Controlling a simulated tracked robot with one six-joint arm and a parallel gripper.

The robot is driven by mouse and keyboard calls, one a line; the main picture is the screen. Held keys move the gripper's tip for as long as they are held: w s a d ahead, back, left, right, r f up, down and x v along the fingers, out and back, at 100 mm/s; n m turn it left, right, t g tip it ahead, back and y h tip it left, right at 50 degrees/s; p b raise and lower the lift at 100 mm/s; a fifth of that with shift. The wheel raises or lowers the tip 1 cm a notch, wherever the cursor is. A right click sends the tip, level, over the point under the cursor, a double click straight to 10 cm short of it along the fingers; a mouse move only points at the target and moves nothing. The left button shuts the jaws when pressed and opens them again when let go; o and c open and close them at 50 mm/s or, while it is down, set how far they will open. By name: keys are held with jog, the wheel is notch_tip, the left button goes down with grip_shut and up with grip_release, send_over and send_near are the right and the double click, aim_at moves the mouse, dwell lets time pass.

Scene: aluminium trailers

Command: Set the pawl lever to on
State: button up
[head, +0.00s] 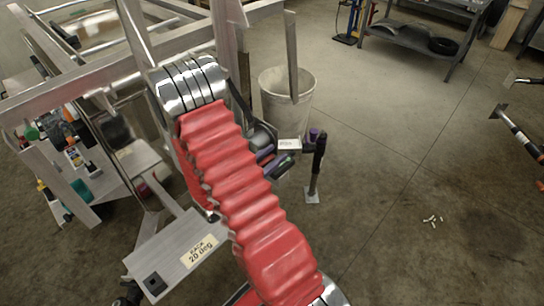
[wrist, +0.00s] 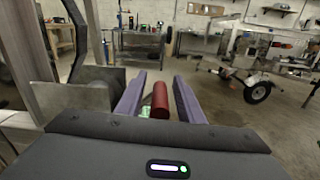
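In the wrist view my gripper (wrist: 160,76) has two purple fingers standing apart. A dark red cylinder (wrist: 160,100) lies between them, with a visible gap on each side. It may be the grip of the pawl lever, but I cannot tell for sure. A small green piece (wrist: 145,111) shows beside its lower end. The lever's base and its on or off position are hidden. In the head view my red-sleeved arm covers much of the work area.
A metal frame (head: 55,97) fills the left of the head view. A plate labelled 20 deg (head: 165,247) stands in front. A white bin (head: 287,97) and an upright post with a foot (head: 314,181) are right of my arm. The floor further right is mostly clear.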

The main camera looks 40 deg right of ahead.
jog(key=shift+c, duration=0.4)
grip_shut()
jog(key=shift+s, duration=0.1)
